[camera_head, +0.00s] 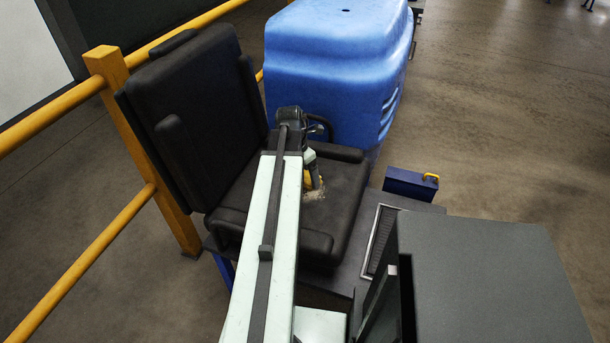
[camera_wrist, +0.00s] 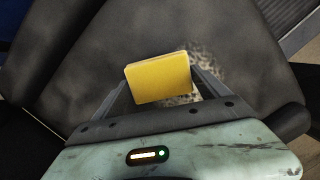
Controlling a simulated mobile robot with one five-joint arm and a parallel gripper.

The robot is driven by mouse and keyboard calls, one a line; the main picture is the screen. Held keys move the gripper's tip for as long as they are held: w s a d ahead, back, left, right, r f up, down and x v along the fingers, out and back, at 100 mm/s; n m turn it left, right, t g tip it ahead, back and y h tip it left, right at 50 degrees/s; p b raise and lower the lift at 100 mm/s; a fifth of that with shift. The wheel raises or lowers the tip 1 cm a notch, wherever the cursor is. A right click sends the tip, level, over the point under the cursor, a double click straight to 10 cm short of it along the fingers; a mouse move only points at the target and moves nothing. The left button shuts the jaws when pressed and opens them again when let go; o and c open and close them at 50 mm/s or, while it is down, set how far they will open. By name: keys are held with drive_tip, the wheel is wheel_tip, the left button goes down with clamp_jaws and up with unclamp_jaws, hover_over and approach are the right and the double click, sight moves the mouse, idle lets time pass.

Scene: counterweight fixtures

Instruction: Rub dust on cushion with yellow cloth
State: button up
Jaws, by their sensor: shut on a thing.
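The black seat cushion (camera_head: 345,195) is part of a padded chair in the middle of the head view. It fills most of the wrist view (camera_wrist: 235,65). A pale, speckled dust patch (camera_head: 315,193) lies on the cushion. In the wrist view the dust (camera_wrist: 205,62) shows behind and to the right of the yellow cloth (camera_wrist: 160,78), which hides part of it. My gripper (camera_wrist: 158,85) is shut on the folded cloth, over the dust patch. The cloth (camera_head: 310,181) also shows at the dust in the head view. I cannot tell whether it touches the cushion.
The chair's black backrest (camera_head: 195,120) and armrests flank the cushion. A large blue plastic housing (camera_head: 335,60) stands behind it. A yellow railing (camera_head: 150,140) runs along the left. A blue box with a yellow handle (camera_head: 410,184) sits to the right. Open floor lies at the far right.

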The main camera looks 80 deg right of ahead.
sight(308, 183)
drive_tip(key=a, duration=0.3)
drive_tip(key=shift+w+a+r, duration=0.1)
drive_tip(key=shift+w, duration=0.25)
drive_tip(key=shift+s+a, duration=0.15)
drive_tip(key=shift+s, duration=0.8)
drive_tip(key=shift+s+d, duration=0.25)
drive_tip(key=shift+d, duration=1)
drive_tip(key=shift+s+d, duration=0.25)
drive_tip(key=shift+d, duration=1.05)
drive_tip(key=shift+s+d, duration=0.25)
drive_tip(key=shift+d, duration=1)
drive_tip(key=shift+d, duration=0.1)
drive_tip(key=shift+s+d, duration=0.15)
drive_tip(key=shift+d, duration=0.8)
drive_tip(key=shift+s+d, duration=0.15)
drive_tip(key=shift+d, duration=0.75)
drive_tip(key=shift+s+a, duration=0.15)
drive_tip(key=shift+s, duration=0.35)
drive_tip(key=shift+s+a, duration=0.15)
drive_tip(key=shift+s, duration=0.35)
drive_tip(key=shift+w+a, duration=0.4)
drive_tip(key=shift+a, duration=1.5)
drive_tip(key=shift+w+a, duration=0.4)
drive_tip(key=shift+a, duration=1.45)
drive_tip(key=shift+w+a, duration=0.4)
drive_tip(key=shift+a, duration=1.5)
